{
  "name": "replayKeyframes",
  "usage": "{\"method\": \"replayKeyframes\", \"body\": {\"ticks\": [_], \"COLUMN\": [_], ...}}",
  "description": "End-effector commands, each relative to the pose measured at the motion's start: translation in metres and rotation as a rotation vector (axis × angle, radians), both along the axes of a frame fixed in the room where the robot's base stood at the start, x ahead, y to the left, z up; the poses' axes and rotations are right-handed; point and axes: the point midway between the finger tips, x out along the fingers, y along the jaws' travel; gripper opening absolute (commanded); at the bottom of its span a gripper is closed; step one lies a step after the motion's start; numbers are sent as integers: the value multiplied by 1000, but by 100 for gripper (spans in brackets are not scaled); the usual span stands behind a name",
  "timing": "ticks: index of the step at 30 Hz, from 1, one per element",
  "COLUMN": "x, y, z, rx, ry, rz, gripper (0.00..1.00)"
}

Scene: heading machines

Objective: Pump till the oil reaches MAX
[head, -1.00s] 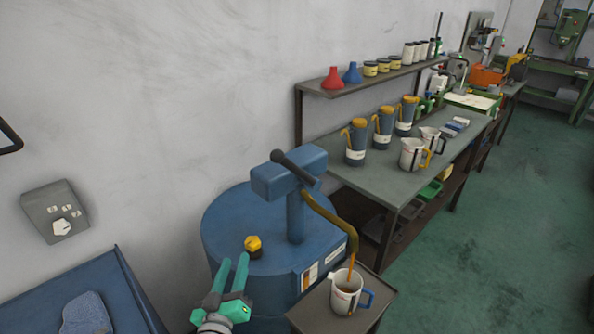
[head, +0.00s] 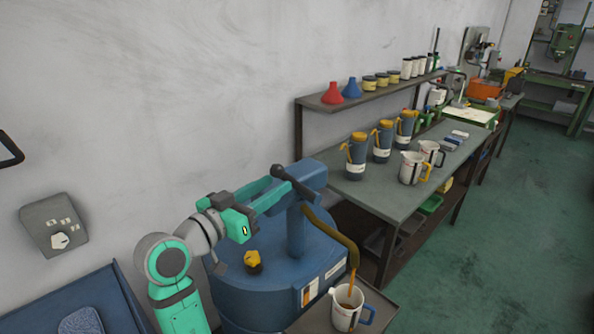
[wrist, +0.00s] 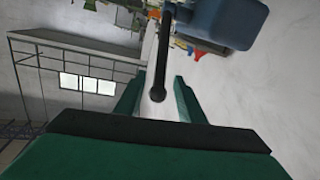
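The blue oil drum (head: 262,295) carries a blue pump head (head: 303,176) with a dark lever (head: 293,183). A curved spout (head: 333,233) runs down to a white measuring jug (head: 346,314) with a blue handle, and a stream of brown oil falls into it. Brown oil shows inside the jug; its level against the marks is too small to read. My gripper (head: 278,190) is at the lever's knob end. In the wrist view, the open fingers (wrist: 158,76) stand either side of the lever (wrist: 160,60), with gaps showing.
The jug stands on a small dark stand (head: 378,317). A yellow cap (head: 252,259) sits on the drum top. To the right is a bench (head: 385,190) with blue cans and more jugs, a shelf (head: 350,100) above it. A grey control box (head: 53,225) is on the wall.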

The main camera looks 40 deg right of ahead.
Motion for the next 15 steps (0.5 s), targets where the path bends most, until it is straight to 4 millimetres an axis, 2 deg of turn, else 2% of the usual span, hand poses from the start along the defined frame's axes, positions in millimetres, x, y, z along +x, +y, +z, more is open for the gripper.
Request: {"method": "replayKeyframes", "body": {"ticks": [9,15], "x": [12,18], "y": [-55,-81], "z": [0,0], "rx": [-1,-1], "ry": [2,0], "rz": [-2,-1], "gripper": [36,36]}}
